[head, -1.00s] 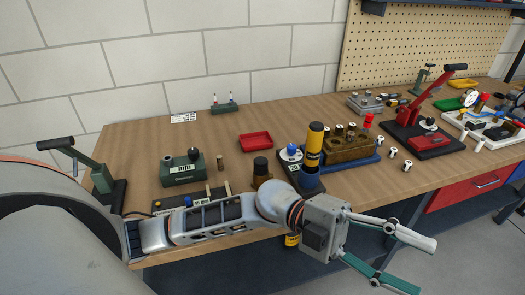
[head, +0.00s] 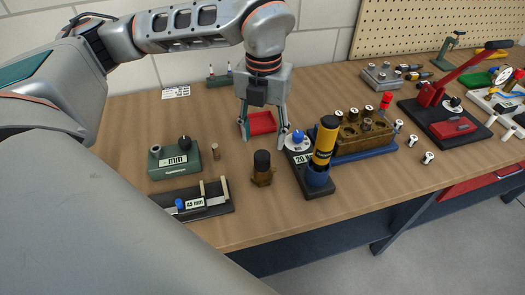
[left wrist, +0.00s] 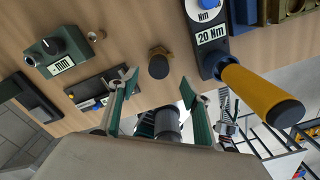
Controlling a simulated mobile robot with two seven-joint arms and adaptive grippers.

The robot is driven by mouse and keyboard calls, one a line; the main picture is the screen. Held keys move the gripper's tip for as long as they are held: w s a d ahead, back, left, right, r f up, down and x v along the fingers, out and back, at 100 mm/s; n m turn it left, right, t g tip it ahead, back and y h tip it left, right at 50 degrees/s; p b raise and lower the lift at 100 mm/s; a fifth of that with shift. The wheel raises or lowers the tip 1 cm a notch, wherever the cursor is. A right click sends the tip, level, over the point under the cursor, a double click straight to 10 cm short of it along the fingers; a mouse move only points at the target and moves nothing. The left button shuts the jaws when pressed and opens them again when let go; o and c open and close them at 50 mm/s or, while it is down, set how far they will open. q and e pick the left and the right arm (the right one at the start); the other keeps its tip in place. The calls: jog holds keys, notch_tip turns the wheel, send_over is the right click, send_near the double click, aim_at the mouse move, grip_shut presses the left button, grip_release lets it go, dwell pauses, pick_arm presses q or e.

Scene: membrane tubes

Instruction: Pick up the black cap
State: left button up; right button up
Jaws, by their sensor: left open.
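My left gripper (head: 264,138) is open and empty, pointing down above the bench behind the cap in the head view. Its two fingers also show in the left wrist view (left wrist: 160,86), apart from the cap. My right gripper is not in view.
A red tray (head: 262,124) lies behind the fingers. Right of the cap stands a 20 Nm stand (head: 318,193) with a tall yellow-black tool (head: 325,142). Left are a green mm block (head: 174,160) and a 45 mm gauge (head: 215,208). The bench's front edge is close.

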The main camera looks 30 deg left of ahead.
aim_at(262, 156)
pick_arm(q)
jog(key=f, duration=0.5)
jog(key=f+p, duration=0.1)
jog(key=f, duration=0.1)
jog(key=shift+s+f, duration=0.2)
jog(key=shift+s, duration=0.05)
jog(key=c, duration=1)
